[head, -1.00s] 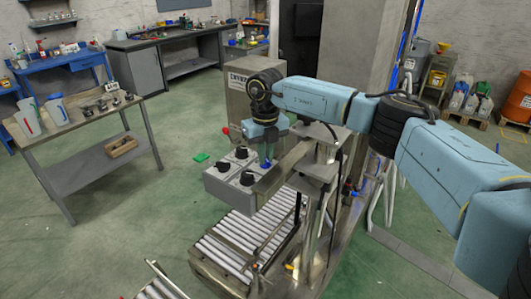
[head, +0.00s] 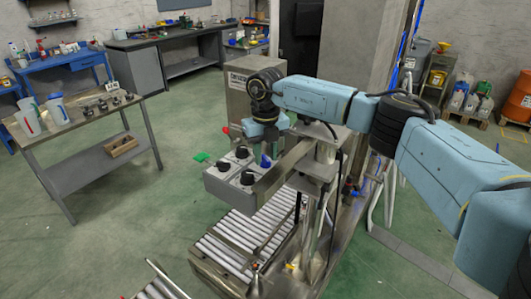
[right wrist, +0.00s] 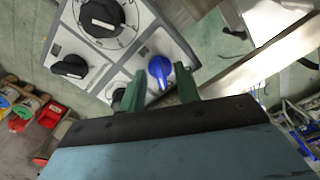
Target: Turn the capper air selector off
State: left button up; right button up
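A grey control box (head: 222,186) stands above the roller conveyor in the head view, with several black knobs and one blue knob (head: 265,161). In the right wrist view the blue knob (right wrist: 159,69) shows just beyond and between the green fingertips, its grip bar nearly upright in the picture. My right gripper (right wrist: 160,78) is open, its fingers apart and empty, just above the blue knob; it also shows in the head view (head: 266,146). I cannot read the labels, so I cannot tell which knob is the capper air selector. My left gripper is out of view.
A large black dial (right wrist: 101,16) and a black knob (right wrist: 70,66) sit beside the blue knob. A metal beam (head: 283,167) runs close to the box's right side. The roller conveyor (head: 240,232) lies below.

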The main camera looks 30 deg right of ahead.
aim_at(265, 158)
notch_tip(265, 158, up, 13)
jog(key=b, duration=0.2)
jog(key=shift+r, duration=0.2)
dwell(0.4)
